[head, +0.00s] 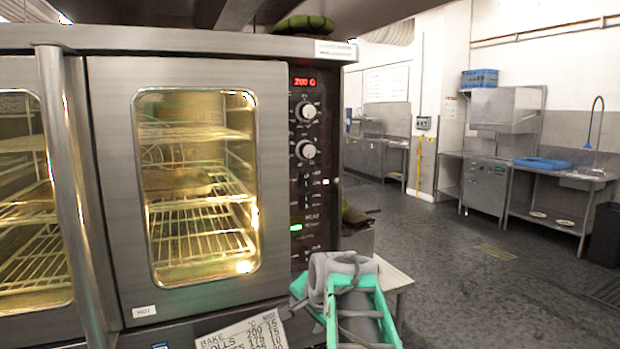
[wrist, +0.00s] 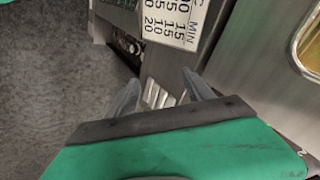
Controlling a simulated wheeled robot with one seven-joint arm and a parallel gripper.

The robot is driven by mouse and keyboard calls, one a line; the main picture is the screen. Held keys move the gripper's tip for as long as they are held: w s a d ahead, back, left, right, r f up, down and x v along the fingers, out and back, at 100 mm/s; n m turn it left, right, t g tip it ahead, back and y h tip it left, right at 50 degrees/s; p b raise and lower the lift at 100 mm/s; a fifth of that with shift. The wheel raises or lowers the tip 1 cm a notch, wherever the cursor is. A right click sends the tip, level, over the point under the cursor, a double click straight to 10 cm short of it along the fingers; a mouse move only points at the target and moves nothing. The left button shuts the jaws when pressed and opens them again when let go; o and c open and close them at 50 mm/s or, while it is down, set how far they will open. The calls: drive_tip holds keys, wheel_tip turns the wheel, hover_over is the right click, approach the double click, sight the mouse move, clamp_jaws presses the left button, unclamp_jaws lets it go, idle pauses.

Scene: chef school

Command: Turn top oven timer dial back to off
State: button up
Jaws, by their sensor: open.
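The oven (head: 190,180) fills the left of the head view, its window lit from inside. Its dark control panel (head: 320,215) has a red display (head: 304,82). Below that are an upper silver dial (head: 306,111) and a lower silver dial (head: 306,149). Which one is the timer dial I cannot tell. My gripper shows in the wrist view (wrist: 165,95), its two grey fingers apart and nothing between them. In the head view my green and grey arm is low in front of the oven, below the panel; the fingertips are not clear there. No dial shows in the wrist view.
A printed baking chart (head: 245,334) is low on the oven's front; it also shows in the wrist view (wrist: 172,22). A green light (head: 296,227) glows on the panel. Open grey floor (head: 490,270) lies to the right. Steel sinks and counters stand at the back right.

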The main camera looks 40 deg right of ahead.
drive_tip(key=w+d+r+m+t+h, duration=0.1)
drive_tip(key=w+d+r+m+t, duration=0.25)
drive_tip(key=r, duration=0.55)
drive_tip(key=w+d+r+m+t+h, duration=0.1)
drive_tip(key=w+d+r+m+t, duration=0.15)
drive_tip(key=d+r+m, duration=0.45)
drive_tip(key=m+t, duration=0.4)
drive_tip(key=m, duration=0.1)
approach(310, 152)
drive_tip(key=w, duration=0.2)
drive_tip(key=x, duration=0.3)
drive_tip(key=p+x, duration=0.1)
drive_tip(key=x, duration=0.3)
drive_tip(key=shift+d, duration=0.25)
drive_tip(key=shift+c, duration=0.3)
clamp_jaws()
drive_tip(key=shift+n+p, duration=0.35)
